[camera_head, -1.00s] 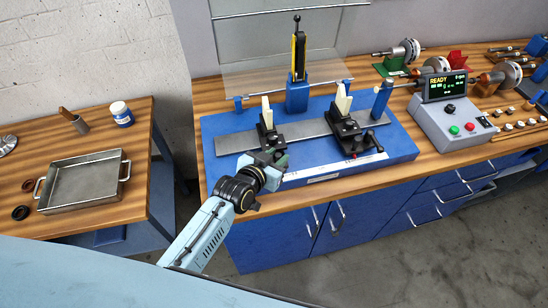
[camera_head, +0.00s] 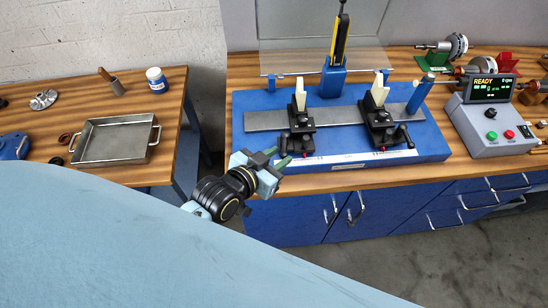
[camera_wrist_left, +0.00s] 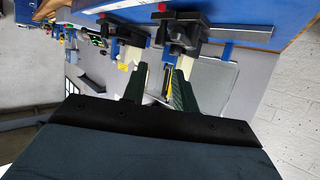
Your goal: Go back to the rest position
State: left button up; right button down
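My left gripper (camera_head: 279,156) is in front of the balancing machine's blue base (camera_head: 440,150), near its front left edge in the head view. In the left wrist view its two dark fingers (camera_wrist_left: 158,84) stand apart with nothing between them. The blue base carries a grey rail (camera_head: 340,116) and two black supports, a left one (camera_head: 301,130) and a right one (camera_head: 381,125), each topped by a pale upright piece. No rotor lies across the supports. My right gripper is in neither view.
A control box (camera_head: 492,125) reading READY stands right of the base. A side table at left holds a metal tray (camera_head: 112,143), a white jar with a blue label (camera_head: 157,80) and a blue item (camera_head: 14,146). A clear panel (camera_head: 290,58) stands behind. Floor shows between the tables.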

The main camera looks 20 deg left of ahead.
pick_arm(q)
jog(key=shift+s+a+r, duration=0.15)
jog(key=shift+s+r, duration=0.1)
jog(key=shift+s, duration=0.2)
dwell(0.3)
